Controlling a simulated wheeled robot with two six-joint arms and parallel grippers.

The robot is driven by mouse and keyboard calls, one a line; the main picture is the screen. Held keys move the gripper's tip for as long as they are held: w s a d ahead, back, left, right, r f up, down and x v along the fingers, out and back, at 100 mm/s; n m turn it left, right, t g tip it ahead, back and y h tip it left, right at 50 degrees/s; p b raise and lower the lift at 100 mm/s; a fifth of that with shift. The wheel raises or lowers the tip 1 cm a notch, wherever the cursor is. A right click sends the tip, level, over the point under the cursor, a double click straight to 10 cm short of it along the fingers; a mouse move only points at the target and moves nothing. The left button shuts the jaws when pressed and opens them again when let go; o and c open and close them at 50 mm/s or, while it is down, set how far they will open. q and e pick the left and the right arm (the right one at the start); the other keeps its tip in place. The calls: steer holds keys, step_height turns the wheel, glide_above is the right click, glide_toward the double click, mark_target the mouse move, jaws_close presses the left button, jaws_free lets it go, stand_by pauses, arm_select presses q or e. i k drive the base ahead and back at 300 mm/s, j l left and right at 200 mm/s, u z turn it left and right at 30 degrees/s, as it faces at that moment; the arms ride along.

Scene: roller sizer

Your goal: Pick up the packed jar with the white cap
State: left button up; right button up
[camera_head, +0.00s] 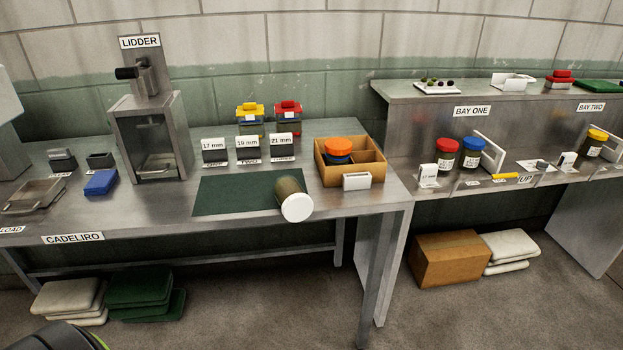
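The packed jar (289,186) is a clear jar with dark greenish-brown contents and a white cap (297,208). It appears to lie on its side at the right end of the dark green mat (235,195). Its cap faces me and overlaps the table's front edge in the picture; I cannot tell whether it overhangs. Neither of my grippers shows. Only a dark rounded part with a green stripe, likely mine, shows at the bottom left corner.
Right of the jar stand a white block (356,181) and a divided cardboard box (333,175) with an orange-lidded jar (343,148). Behind the mat are labelled holders (247,150). The lidder (150,135) stands left. Bay one's shelf (420,150) is farther right. The mat's middle is clear.

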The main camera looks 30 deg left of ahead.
mark_target(296, 205)
steer(key=u, duration=1.15)
steer(key=i+l, duration=0.05)
steer(key=l, duration=0.05)
